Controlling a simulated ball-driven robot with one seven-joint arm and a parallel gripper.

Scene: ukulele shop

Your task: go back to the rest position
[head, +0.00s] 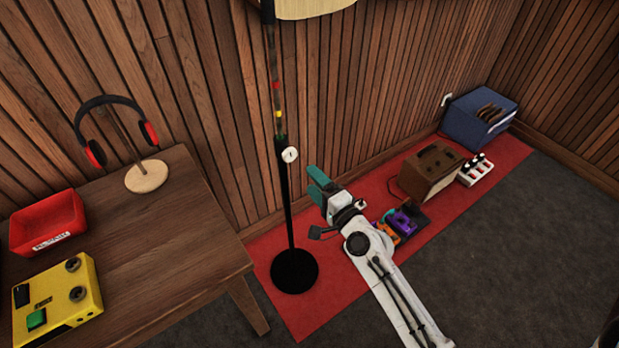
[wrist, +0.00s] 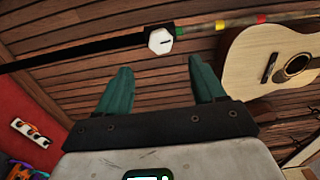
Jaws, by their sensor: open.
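My gripper (head: 318,185) is at the end of my arm, raised over the red mat, just right of the black stand (head: 286,200) in the head view. Its two green fingers are apart with nothing between them, as the wrist view (wrist: 160,90) shows. In the wrist view the stand's pole with a white hexagonal knob (wrist: 160,41) crosses beyond the fingertips. I cannot tell exactly how far the fingertips are from the pole.
A wooden table (head: 175,230) at left bears headphones (head: 105,100), a red tray (head: 48,222) and a yellow box (head: 58,300). On the red mat (head: 262,250) are a brown amplifier (head: 432,172) and pedals (head: 402,222). A guitar (wrist: 272,50) hangs on the wall. Grey floor at right is clear.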

